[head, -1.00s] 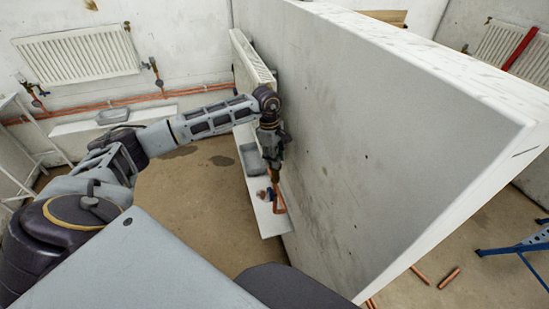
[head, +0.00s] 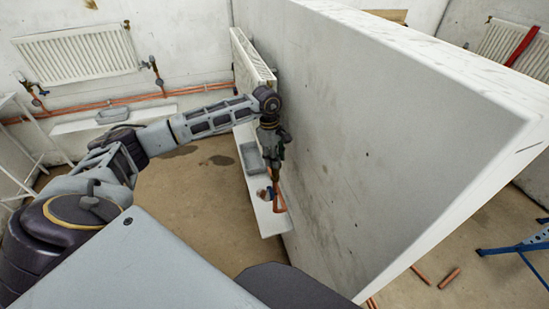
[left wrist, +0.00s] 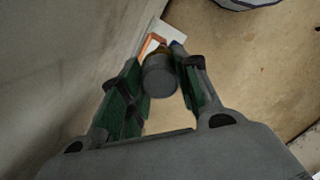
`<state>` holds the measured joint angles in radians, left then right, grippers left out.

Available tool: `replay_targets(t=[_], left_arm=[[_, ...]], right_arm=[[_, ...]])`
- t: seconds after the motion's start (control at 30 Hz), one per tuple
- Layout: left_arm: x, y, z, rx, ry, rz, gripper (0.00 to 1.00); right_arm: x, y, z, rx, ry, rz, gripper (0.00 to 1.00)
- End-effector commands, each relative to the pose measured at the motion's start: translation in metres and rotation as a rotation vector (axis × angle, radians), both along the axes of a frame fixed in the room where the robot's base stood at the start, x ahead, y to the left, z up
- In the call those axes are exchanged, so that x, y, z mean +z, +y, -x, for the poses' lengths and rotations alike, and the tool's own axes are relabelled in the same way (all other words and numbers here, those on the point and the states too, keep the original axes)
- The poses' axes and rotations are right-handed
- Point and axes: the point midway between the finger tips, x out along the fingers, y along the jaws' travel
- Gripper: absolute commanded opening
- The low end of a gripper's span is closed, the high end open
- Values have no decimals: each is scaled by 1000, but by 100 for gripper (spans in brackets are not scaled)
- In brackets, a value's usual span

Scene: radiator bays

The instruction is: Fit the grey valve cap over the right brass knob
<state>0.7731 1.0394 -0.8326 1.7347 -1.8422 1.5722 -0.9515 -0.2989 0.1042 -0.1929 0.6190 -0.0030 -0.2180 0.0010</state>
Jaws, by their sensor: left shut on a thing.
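My left gripper (head: 274,172) hangs over a narrow white shelf beside the partition wall. In the left wrist view its green-padded fingers (left wrist: 160,92) are shut on the grey valve cap (left wrist: 160,78), a short dark cylinder held between them. Just beyond the cap, an orange copper pipe (left wrist: 149,44) bends above the shelf, with a little brassy metal close to the cap's far edge. The copper pipe also shows below the gripper in the head view (head: 279,204). The right brass knob cannot be made out clearly; I cannot tell whether the cap touches it.
The partition wall (head: 400,130) stands close to the right of my left gripper. A radiator (head: 250,60) hangs on it behind the wrist. A grey tray (head: 251,157) lies on the white shelf (head: 270,223). The floor left of the shelf is open.

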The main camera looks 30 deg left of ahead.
Motion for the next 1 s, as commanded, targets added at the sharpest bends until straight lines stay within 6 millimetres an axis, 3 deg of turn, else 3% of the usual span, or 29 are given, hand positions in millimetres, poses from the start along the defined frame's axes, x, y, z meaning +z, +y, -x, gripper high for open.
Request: replay_targets(t=[0.73, 0.77, 0.8, 0.93, 1.0], left_arm=[[-5, 0, 0, 0, 0, 0, 20], [-5, 0, 0, 0, 0, 0, 36], [-5, 0, 0, 0, 0, 0, 41], [-5, 0, 0, 0, 0, 0, 57], [-5, 0, 0, 0, 0, 0, 57]], right_arm=[[-5, -1, -5, -2, -8, 0, 40], [-5, -1, -5, -2, -8, 0, 40], [-5, -1, -5, -2, -8, 0, 40], [-5, -1, -5, -2, -7, 0, 40], [-5, -1, -5, -2, -7, 0, 40]])
